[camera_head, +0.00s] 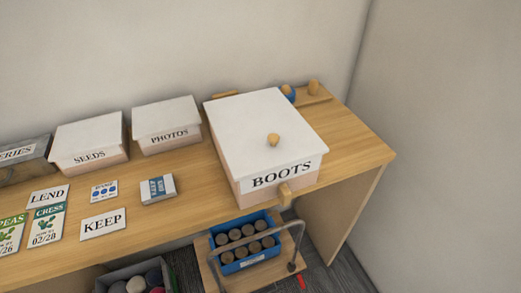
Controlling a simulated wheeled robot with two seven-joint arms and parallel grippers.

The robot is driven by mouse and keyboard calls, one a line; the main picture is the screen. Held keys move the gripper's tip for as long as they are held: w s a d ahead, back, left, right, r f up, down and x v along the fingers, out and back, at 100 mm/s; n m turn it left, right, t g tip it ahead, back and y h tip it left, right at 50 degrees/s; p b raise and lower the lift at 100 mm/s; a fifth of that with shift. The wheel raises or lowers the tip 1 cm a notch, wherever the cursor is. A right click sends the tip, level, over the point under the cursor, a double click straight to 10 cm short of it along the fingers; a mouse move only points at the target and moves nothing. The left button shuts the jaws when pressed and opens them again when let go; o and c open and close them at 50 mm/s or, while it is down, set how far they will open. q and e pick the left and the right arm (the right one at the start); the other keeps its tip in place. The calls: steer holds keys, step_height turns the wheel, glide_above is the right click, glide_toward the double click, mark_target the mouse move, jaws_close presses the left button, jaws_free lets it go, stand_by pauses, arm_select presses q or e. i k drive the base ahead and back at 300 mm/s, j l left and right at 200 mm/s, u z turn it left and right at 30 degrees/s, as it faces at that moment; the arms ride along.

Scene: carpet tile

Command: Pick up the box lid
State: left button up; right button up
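A large box labelled BOOTS (286,187) stands on the wooden table, right of centre. Its white lid (250,120) lies on top, with a small wooden knob (273,140) near the front part of its top. The lid appears seated on the box, and the BOOTS label is on its front side. A wooden handle-like piece (285,193) shows at the box's lower front. Two smaller boxes, SEEDS (88,137) and PHOTOS (166,126), also have white lids. Neither of my grippers is in view.
Cards, including KEEP (103,223) and LEND (48,196), and a small packet (158,189) lie on the table (205,206). A blue crate (242,262) of brown cylinders sits on a cart below. Walls bound the back and right.

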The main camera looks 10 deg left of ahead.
mark_target(258, 132)
steer(key=k+j, duration=0.15)
steer(key=k, duration=0.25)
steer(key=k+j+u, duration=0.15)
steer(key=k, duration=0.25)
